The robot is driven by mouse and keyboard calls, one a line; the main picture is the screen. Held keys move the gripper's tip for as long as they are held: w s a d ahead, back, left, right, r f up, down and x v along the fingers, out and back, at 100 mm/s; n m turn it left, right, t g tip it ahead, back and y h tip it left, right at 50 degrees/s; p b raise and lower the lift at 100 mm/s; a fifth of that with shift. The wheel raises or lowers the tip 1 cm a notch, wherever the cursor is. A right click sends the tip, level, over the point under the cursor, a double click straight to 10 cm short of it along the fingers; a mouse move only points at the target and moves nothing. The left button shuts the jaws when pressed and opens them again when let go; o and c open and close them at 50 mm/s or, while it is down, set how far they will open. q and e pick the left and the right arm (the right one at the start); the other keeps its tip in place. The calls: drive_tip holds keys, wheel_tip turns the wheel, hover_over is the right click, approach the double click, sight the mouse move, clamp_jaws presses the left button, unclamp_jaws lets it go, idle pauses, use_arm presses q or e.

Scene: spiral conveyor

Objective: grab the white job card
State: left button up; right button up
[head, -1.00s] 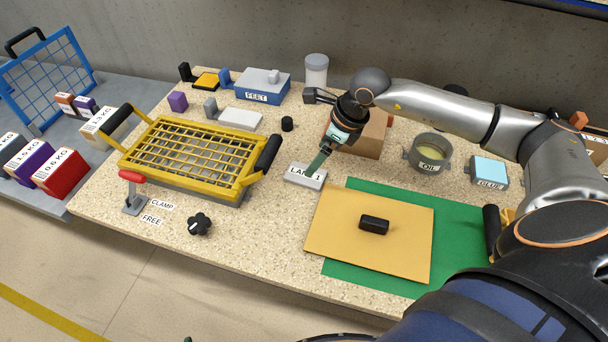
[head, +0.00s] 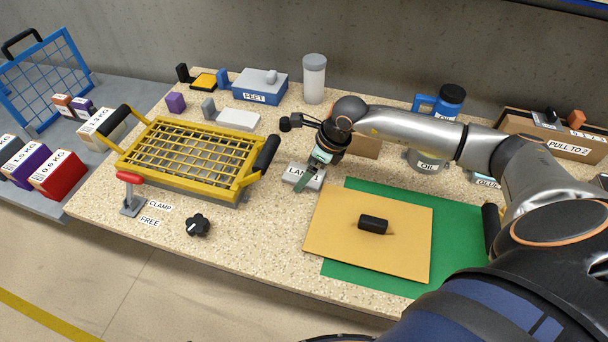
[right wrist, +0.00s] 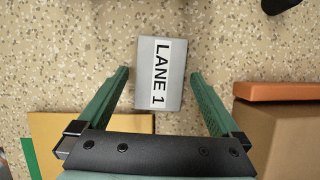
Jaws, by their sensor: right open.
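I cannot make out a thing that is clearly a white job card. A light grey block with a white LANE 1 label (head: 290,173) lies on the speckled bench; it also shows in the right wrist view (right wrist: 172,90). My right gripper (head: 311,174) is just above this block, partly covering it in the head view. In the right wrist view the green fingers of this gripper (right wrist: 160,75) are apart, one on each side of the block, with nothing gripped. My left gripper is not in view.
A yellow mesh frame (head: 150,128) stands left of the block. A tan board with a black handle (head: 332,253) lies on a green mat (head: 459,232) in front. A white slab (head: 239,119) lies behind the frame.

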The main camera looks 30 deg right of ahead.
drive_tip(key=shift+f, duration=0.2)
drive_tip(key=c, duration=1.2)
drive_tip(key=shift+r, duration=0.2)
drive_tip(key=shift+c, duration=0.2)
